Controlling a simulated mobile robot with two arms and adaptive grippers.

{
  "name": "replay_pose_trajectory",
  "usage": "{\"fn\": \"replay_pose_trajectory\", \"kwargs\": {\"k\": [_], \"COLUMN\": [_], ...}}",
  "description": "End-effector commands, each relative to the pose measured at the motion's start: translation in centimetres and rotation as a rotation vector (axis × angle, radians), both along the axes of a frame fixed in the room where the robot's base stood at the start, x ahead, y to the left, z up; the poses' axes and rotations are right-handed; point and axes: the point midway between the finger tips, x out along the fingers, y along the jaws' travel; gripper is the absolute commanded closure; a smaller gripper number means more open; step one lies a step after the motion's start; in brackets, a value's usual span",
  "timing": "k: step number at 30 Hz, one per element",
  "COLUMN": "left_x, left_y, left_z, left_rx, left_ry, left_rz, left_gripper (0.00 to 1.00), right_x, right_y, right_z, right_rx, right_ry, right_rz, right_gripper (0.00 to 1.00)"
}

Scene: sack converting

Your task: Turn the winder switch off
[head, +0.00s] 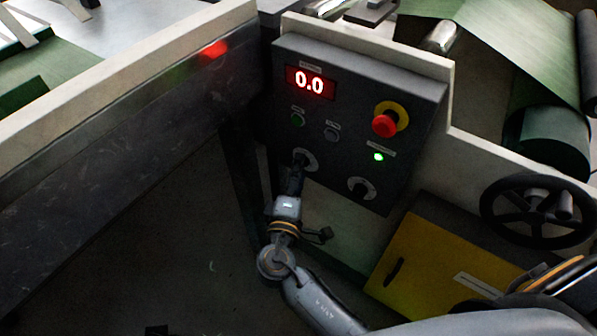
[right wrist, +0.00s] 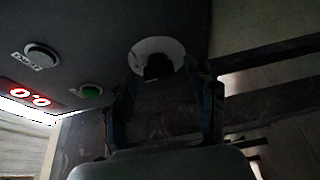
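A dark control panel (head: 345,120) carries two black rotary knobs on pale round plates. The left knob's plate (head: 308,158) is partly hidden by my right gripper (head: 298,170), which points up at it. In the right wrist view a black knob (right wrist: 158,67) on a pale disc lies just ahead of my right gripper (right wrist: 170,85). Its two fingers are apart, one on each side of the knob; contact cannot be made out. The other knob (head: 361,187) is lower right and free. I cannot read which label names the winder. My left gripper is not in view.
The panel has a red display (head: 310,82) reading 0.0, a green button (head: 298,120), a grey button (head: 331,134), a red emergency stop (head: 384,125) and a lit green lamp (head: 378,157). A yellow box (head: 440,265) and black handwheel (head: 535,210) stand right.

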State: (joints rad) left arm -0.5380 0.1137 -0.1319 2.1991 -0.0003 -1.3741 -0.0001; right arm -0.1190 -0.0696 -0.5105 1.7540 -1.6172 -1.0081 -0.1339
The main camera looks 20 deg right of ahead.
Motion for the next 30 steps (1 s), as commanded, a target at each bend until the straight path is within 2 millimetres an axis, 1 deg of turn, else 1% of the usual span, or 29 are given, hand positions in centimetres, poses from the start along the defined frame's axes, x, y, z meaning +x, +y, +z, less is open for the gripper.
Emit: {"fn": "replay_pose_trajectory", "kwargs": {"k": [7, 11, 14, 21, 24, 27, 30], "left_x": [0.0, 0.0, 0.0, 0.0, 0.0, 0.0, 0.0], "left_y": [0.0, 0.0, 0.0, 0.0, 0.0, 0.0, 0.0], "left_z": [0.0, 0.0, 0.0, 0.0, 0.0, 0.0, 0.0], "left_rx": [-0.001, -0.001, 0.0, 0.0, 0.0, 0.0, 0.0], "left_ry": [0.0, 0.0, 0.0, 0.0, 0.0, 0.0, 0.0], "left_rz": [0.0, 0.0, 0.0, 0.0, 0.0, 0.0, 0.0], "left_gripper": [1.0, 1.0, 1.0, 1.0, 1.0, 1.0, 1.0], "right_x": [-0.1, -0.9, -2.4, -6.9, -8.5, -9.5, -10.2], "right_y": [0.0, 0.6, 1.4, 3.9, 4.8, 5.4, 5.8], "right_z": [0.0, 0.0, 0.0, -0.1, -0.1, 0.0, 0.0], "right_rx": [0.0, 0.0, 0.002, 0.001, 0.001, 0.0, 0.0], "right_ry": [-0.001, 0.001, 0.002, 0.003, 0.002, 0.002, 0.0], "right_rz": [0.0, 0.002, 0.001, 0.001, 0.001, 0.001, 0.0], "right_gripper": [0.43, 0.43, 0.43, 0.43, 0.43, 0.43, 0.43]}}
